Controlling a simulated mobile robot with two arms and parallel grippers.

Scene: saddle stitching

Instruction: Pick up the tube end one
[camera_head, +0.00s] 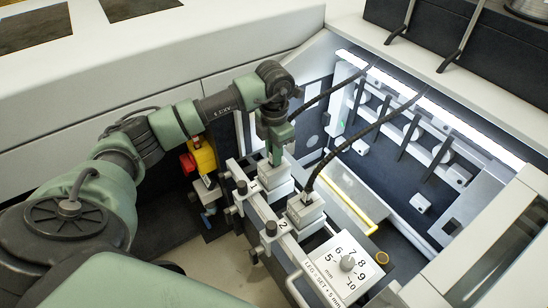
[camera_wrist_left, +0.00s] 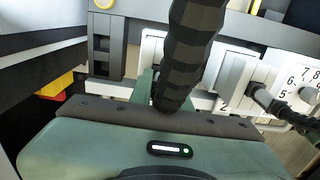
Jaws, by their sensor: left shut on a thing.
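My left gripper (camera_head: 275,158) points down just above the pale block at station 1 (camera_head: 275,178). It is shut on tube end one, which is mostly hidden by the gripper in the head view. The black ribbed tube one (camera_head: 325,94) runs from the gripper up to the back right. In the left wrist view this tube (camera_wrist_left: 188,55) rises close in front of the gripper (camera_wrist_left: 150,88). I cannot tell whether the tube end still sits in the block. My right gripper is not in view.
A second black tube (camera_head: 350,142) ends in the block at station 2 (camera_head: 305,210). A dial plate (camera_head: 345,265) stands at the front right. A red and yellow switch (camera_head: 201,157) is left of the rail. The lit machine bay lies behind, with dark brackets.

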